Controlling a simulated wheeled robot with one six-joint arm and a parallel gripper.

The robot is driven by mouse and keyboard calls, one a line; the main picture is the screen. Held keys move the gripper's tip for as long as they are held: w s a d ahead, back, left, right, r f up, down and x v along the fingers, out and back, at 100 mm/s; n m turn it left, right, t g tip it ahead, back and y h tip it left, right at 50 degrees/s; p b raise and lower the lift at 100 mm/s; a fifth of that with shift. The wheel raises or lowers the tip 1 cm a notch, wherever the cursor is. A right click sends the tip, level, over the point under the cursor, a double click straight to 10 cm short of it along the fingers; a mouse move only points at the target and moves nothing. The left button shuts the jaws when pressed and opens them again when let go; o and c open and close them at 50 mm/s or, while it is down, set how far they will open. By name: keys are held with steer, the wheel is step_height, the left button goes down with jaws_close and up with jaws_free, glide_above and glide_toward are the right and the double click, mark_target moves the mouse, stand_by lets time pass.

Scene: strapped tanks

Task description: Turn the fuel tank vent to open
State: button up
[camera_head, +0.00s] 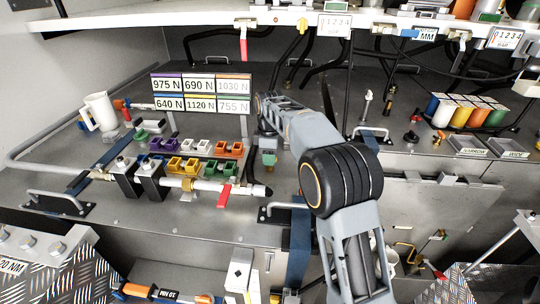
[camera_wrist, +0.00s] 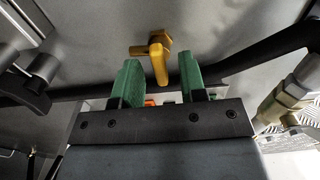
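In the wrist view a yellow vent handle (camera_wrist: 158,62) is mounted on a grey metal surface, with a short stub to its left and its lever pointing down in the picture. My gripper (camera_wrist: 156,78) has two green fingers, spread wide with the lower end of the lever showing between them. A gap shows on both sides, and I see no contact. In the head view my forearm hides most of the area around the gripper. A small yellow part (camera_head: 303,26) hangs at the upper shelf's edge there; I cannot tell whether it is the same handle.
A black hose (camera_wrist: 252,70) runs across behind the fingers. A brass-coloured fitting (camera_wrist: 283,103) is at right. In the head view, a pipe with a red lever (camera_head: 224,195), coloured clips (camera_head: 190,166) and a label board (camera_head: 202,95) are left of my arm. The upper shelf (camera_head: 180,20) overhangs.

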step_height(320, 180, up, 14)
stand_by(0.7)
steer(key=shift+f, duration=0.1)
steer(key=shift+d, duration=0.1)
